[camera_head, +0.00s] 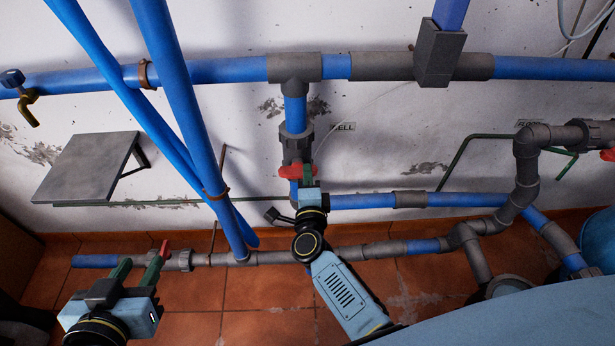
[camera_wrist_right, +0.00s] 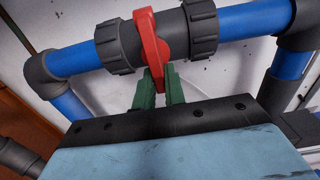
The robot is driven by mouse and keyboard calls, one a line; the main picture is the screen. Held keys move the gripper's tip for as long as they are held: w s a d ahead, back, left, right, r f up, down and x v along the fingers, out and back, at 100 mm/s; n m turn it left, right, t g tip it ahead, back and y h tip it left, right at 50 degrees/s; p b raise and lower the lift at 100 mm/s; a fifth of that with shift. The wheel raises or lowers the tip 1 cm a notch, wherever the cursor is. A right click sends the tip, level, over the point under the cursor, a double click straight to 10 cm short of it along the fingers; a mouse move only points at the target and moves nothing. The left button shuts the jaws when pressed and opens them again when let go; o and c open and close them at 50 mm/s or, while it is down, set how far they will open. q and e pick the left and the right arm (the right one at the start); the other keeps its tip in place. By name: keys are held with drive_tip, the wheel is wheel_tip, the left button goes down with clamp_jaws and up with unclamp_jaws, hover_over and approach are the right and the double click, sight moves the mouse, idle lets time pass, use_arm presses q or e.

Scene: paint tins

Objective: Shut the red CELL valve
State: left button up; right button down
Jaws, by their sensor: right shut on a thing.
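The red valve handle (camera_head: 291,171) sits on a grey valve body (camera_head: 296,148) in a short vertical pipe below a tee. A wall label beside it (camera_head: 344,127) ends in "ELL"; its start is hard to read. The handle lies crosswise to its pipe. In the right wrist view the red handle (camera_wrist_right: 152,40) also crosses the grey body (camera_wrist_right: 120,47). My right gripper (camera_head: 307,181) is shut on the handle's lower end, between its green fingertips (camera_wrist_right: 158,84). My left gripper (camera_head: 136,270) is open and empty at lower left, its fingers apart.
Blue pipes (camera_head: 210,150) slant down left of the valve. Another red handle (camera_head: 165,248) is by my left gripper on the low pipe.

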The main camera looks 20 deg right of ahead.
use_arm(q)
drive_tip(key=shift+w+d+r, duration=0.1)
drive_tip(key=shift+w+r, duration=0.05)
drive_tip(key=shift+r, duration=0.05)
use_arm(e)
drive_tip(key=shift+f, duration=0.1)
drive_tip(key=c, duration=1.5)
unclamp_jaws()
drive_tip(key=shift+s, duration=0.15)
